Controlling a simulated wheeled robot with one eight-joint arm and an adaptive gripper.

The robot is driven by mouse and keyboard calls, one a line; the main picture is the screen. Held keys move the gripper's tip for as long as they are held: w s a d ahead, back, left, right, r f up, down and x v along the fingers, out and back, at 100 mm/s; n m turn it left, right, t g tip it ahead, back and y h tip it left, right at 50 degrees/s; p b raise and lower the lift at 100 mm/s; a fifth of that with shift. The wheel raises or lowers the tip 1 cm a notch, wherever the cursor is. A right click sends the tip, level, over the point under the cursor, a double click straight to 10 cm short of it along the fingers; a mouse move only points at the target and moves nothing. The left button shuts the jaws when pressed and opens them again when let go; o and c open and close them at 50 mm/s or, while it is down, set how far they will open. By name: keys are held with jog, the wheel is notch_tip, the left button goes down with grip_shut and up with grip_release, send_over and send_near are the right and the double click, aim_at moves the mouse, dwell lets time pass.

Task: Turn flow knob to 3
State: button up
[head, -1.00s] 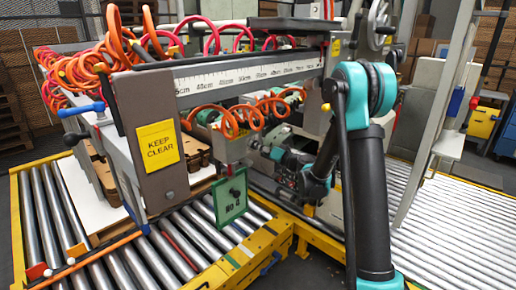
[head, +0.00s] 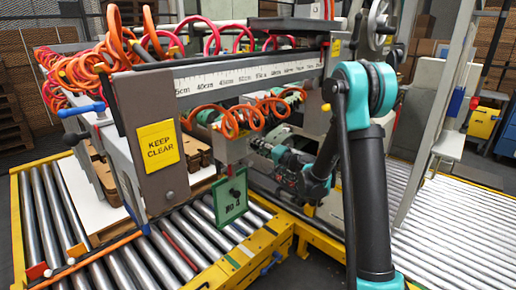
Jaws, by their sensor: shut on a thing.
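My gripper (head: 256,146) is at the right side of a small grey box (head: 235,151) under the measuring rail. Its fingers are shut at the box face, on what appears to be the flow knob. The knob is hidden by the fingers and its scale does not show, so I cannot read its setting. My arm comes in from the lower right, with the wrist right of the box.
A grey end post with a yellow KEEP CLEAR sign (head: 159,146) stands to the left. Orange coiled hoses (head: 240,116) hang just above my gripper. Roller conveyors (head: 450,215) lie below and to the right.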

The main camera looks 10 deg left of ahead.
dwell(0.3)
jog(key=o, duration=1.2)
jog(key=shift+c, duration=0.2)
jog(key=v, duration=1.2)
jog(key=shift+s, duration=0.15)
jog(key=s+d+f+n+g+h, duration=0.2)
jog(key=s+f+h, duration=0.1)
jog(key=s, duration=0.4)
jog(key=s+d+f+n+g+h, duration=0.1)
jog(key=s+d+f+g+h, duration=0.15)
jog(key=s, duration=0.45)
jog(key=s+d+f+h, duration=0.2)
jog(key=s+d+h, duration=0.1)
jog(key=s+d, duration=0.2)
jog(key=s+d+f+g+h, duration=0.1)
jog(key=s+d+f+h, duration=0.1)
jog(key=s+d, duration=0.3)
jog(key=s+d+f+n+g+h, duration=0.1)
jog(key=s+d+f+h, duration=0.2)
jog(key=s+d+f, duration=0.1)
jog(key=s+d, duration=0.1)
jog(key=s, duration=0.1)
jog(key=shift+s+d+h, duration=0.15)
jog(key=shift+s+h, duration=0.15)
jog(key=shift+h, duration=0.05)
